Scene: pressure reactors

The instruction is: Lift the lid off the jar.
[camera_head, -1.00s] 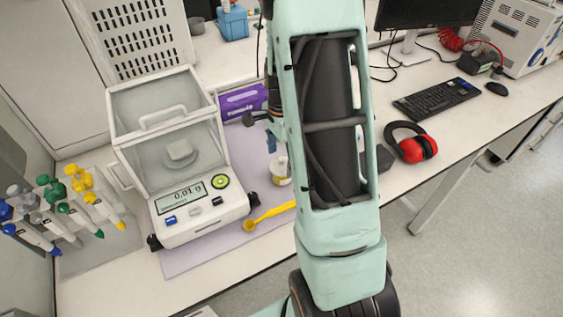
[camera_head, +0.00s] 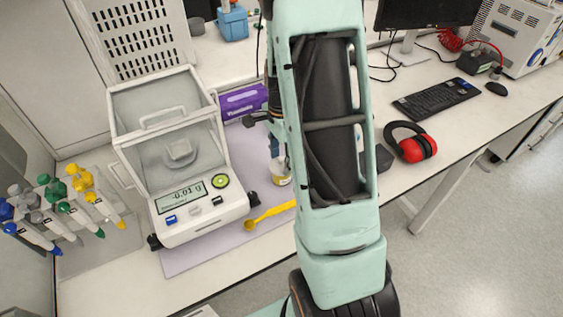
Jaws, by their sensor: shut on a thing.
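A small white jar (camera_head: 281,174) with a yellowish label stands on the lilac mat (camera_head: 205,255), right of the balance. My arm covers its right side. My gripper (camera_head: 276,145) shows only in part, as dark and bluish pieces at the left edge of my arm, just above and behind the jar. It is shut on the jar's lid. The lid and the fingertips are mostly hidden behind the arm, so the gap between lid and jar cannot be made out.
A glass-walled balance (camera_head: 180,150) stands left of the jar. A yellow spoon (camera_head: 270,215) lies in front of it, and a purple box (camera_head: 243,101) lies behind. Pipettes (camera_head: 65,210) stand at far left. Red ear muffs (camera_head: 415,148) and a keyboard (camera_head: 437,99) are to the right.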

